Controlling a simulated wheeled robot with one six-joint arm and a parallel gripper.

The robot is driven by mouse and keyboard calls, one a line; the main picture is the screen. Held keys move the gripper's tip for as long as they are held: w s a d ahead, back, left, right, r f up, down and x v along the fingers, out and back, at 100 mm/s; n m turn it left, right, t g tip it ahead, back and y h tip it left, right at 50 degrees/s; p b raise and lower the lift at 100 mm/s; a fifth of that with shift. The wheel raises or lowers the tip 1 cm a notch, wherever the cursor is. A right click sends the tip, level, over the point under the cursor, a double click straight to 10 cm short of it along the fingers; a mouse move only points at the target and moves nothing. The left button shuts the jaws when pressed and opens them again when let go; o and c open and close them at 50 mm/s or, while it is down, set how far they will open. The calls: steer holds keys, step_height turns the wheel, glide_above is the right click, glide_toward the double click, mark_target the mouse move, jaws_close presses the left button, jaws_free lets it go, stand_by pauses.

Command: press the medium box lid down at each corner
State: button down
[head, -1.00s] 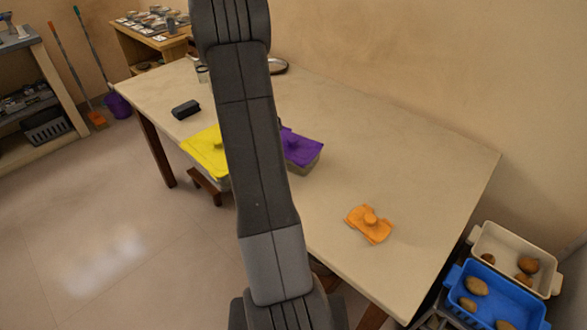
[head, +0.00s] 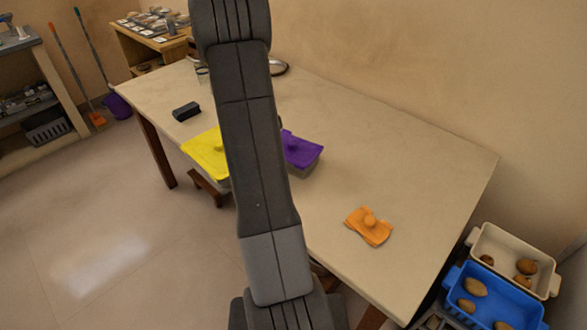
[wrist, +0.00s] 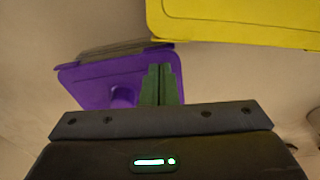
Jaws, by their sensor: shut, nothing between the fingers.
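A box with a purple lid (head: 303,150) stands on the table, partly hidden behind my arm in the head view. In the wrist view the purple lid (wrist: 92,84) lies on a greyish box, with its round knob (wrist: 123,96) left of my fingers. My gripper (wrist: 161,72) is shut and empty, its fingers in front of the lid's right part; I cannot tell whether they touch it. A yellow lid (head: 205,153) on another box shows left of my arm, and at the upper right of the wrist view (wrist: 235,18). No label shows which box is medium.
A dark block (head: 186,111) lies at the far left. Blue (head: 500,303) and cream (head: 525,248) bins with brown lumps stand beyond the right end. The table's right half is mostly clear.

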steer(key=shift+r, duration=0.25)
step_height(320, 180, up, 5)
steer(key=p, duration=0.3)
steer(key=shift+w, duration=0.1)
steer(key=shift+r, duration=0.1)
stand_by(0.4)
step_height(320, 180, up, 13)
steer(key=s+a, duration=0.1)
steer(key=shift+s+a+r+b, duration=0.2)
steer(key=shift+s+b, duration=0.1)
steer(key=shift+b, duration=0.05)
steer(key=shift+f, duration=0.1)
steer(key=f, duration=0.5)
steer(key=w+d+f, duration=0.1)
steer(key=f, duration=0.8)
steer(key=shift+w+d+f, duration=0.2)
steer(key=shift+w+f, duration=0.1)
steer(key=shift+f, duration=0.05)
steer(key=shift+f+b, duration=0.6)
steer(key=shift+f, duration=0.3)
